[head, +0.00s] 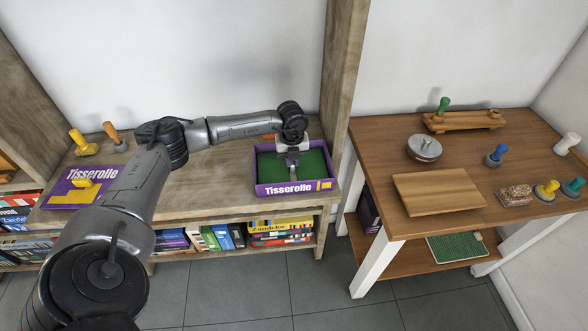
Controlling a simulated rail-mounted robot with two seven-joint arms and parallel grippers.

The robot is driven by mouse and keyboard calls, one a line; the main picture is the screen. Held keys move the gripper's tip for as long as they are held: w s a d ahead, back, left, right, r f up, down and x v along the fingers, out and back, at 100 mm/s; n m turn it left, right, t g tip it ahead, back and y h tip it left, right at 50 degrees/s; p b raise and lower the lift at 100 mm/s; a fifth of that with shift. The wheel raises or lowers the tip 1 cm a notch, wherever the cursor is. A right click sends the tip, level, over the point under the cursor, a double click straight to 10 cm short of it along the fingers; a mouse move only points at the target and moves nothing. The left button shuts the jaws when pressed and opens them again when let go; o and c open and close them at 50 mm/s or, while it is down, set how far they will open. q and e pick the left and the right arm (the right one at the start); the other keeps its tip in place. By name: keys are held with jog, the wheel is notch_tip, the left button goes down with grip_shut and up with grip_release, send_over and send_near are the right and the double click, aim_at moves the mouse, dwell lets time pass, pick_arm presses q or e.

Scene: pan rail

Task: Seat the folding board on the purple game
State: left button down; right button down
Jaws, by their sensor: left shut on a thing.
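The purple game box (263,188), marked "Tisserolle", stands open on the wooden shelf top, in the middle of the head view. The green folding board (315,165) lies flat within its purple walls. Whether it rests on the bottom all round, I cannot tell. My left gripper (291,170) reaches down over the box from above, shut on the board near its middle; the fingers hide the part they grip. A purple "Tisserolle" lid (62,197) with a yellow grip lies apart on the left of the shelf top. My right gripper is out of view.
Yellow and orange knobbed tools (83,145) stand at the back left. Games and books (280,232) fill the shelf below. Shelf top between lid and box is partly hidden by my arm.

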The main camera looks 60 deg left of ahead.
pick_arm(q)
jog(key=shift+f, duration=0.45)
dwell(0.9)
dwell(0.3)
dwell(0.3)
jog(key=c, duration=1.4)
grip_release()
jog(key=shift+c, duration=0.2)
jog(key=shift+r, duration=0.25)
jog(key=shift+r+p, duration=0.15)
jog(key=shift+p, duration=0.2)
jog(key=shift+r+p, duration=0.5)
jog(key=shift+r, duration=0.1)
jog(key=shift+r+p, duration=0.65)
jog(key=shift+r, duration=0.1)
